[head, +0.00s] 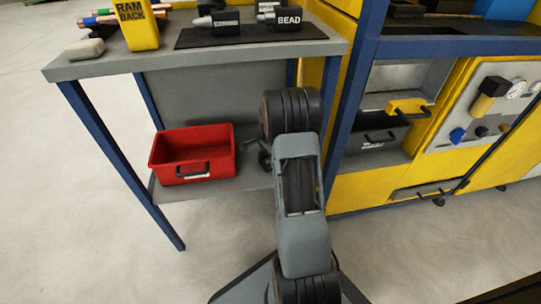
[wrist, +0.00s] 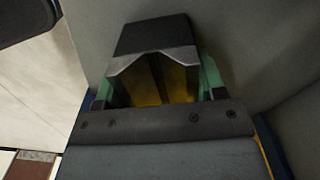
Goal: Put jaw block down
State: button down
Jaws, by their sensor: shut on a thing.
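My gripper (wrist: 158,78) shows in the wrist view with a green finger pad on each side. It is shut on the jaw block (wrist: 155,35), which has a dark top and a grey metal face with a V-shaped notch. Yellow shows below the notch. In the head view my gripper is mostly hidden behind my own arm, to the right of the red bin and below the bench top. The jaw block cannot be made out there, and I cannot tell whether it touches any surface.
A red bin (head: 193,160) stands on the bench's lower shelf (head: 215,190). The bench top (head: 110,62) carries a black mat (head: 250,37) with dark tools, one marked BEAD (head: 287,20), and a yellow RAM BACK block (head: 136,28). A blue post (head: 350,90) stands right of my arm.

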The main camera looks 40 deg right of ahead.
jog(key=shift+c, duration=1)
grip_release()
jog(key=shift+f, duration=0.1)
jog(key=r+p, duration=0.1)
jog(key=r, duration=0.1)
jog(key=r+p, duration=0.1)
jog(key=r, duration=0.2)
jog(key=r+p, duration=0.1)
jog(key=r, duration=0.1)
jog(key=shift+a+r, duration=0.25)
jog(key=s+a+r+n, duration=0.3)
jog(key=a+r+n, duration=0.2)
jog(key=a+r, duration=0.25)
jog(key=s+a+r+n+t, duration=0.2)
jog(key=s+a+r+n, duration=0.2)
jog(key=s+a+n, duration=0.9)
jog(key=shift+s+a+n+t, duration=0.3)
jog(key=shift+s+a, duration=0.55)
jog(key=shift+a, duration=0.1)
